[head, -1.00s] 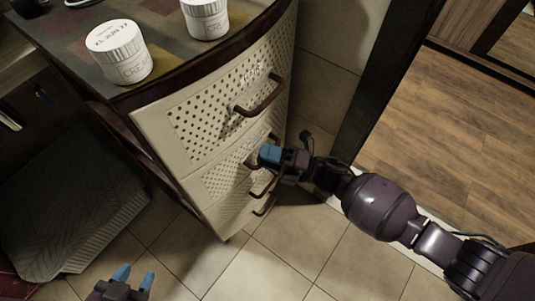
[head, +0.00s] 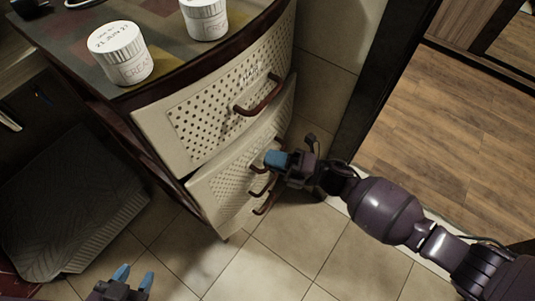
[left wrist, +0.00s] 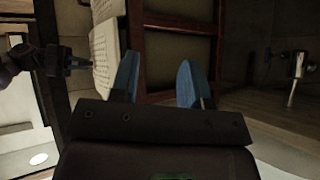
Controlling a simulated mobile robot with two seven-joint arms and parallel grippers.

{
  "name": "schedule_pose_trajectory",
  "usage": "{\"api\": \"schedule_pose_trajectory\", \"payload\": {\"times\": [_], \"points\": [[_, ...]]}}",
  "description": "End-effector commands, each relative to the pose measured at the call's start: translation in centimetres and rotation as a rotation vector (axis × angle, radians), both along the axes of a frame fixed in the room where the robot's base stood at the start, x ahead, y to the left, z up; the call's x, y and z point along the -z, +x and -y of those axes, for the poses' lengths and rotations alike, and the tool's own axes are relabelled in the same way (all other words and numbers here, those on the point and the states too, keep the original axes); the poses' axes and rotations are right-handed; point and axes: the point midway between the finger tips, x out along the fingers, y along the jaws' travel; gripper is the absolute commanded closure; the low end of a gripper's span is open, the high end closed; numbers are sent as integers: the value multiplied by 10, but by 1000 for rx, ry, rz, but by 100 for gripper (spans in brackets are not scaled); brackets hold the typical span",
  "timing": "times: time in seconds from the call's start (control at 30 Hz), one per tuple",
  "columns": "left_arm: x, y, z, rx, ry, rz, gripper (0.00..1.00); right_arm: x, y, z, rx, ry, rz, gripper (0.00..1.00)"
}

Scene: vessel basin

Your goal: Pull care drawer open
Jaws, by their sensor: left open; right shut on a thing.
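A cream cabinet has a column of perforated drawers with dark red-brown handles. The second drawer from the top (head: 232,178), which I take as the care drawer, stands partly out, its front ahead of the top drawer (head: 215,108). My right gripper (head: 268,160) is shut on its handle, mostly hidden by the blue fingers. The right gripper also shows in the left wrist view (left wrist: 82,62), beside the pale drawer fronts (left wrist: 104,55). My left gripper (head: 133,274) is open and empty, low above the floor; its blue fingers stand apart in the left wrist view (left wrist: 158,75).
Two white cream jars (head: 122,54) (head: 206,18) stand on the cabinet top. Lower drawer handles (head: 265,203) sit just under the gripped one. A dark door frame (head: 368,85) rises to the right. A grey ribbed object (head: 70,215) lies at left. Tiled floor (head: 265,262) is clear in front.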

Motion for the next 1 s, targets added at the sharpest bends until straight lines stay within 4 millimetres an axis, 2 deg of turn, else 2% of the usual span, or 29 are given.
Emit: {"api": "schedule_pose_trajectory", "payload": {"times": [0.23, 1.0], "points": [[-4, 2, -1, -10, -9, 4, 57, -2, -25, 36, 2, -3, 1, 100], [0, -6, -5, -41, -31, -26, 57, 0, -111, 153, 1, -3, -1, 100]]}}
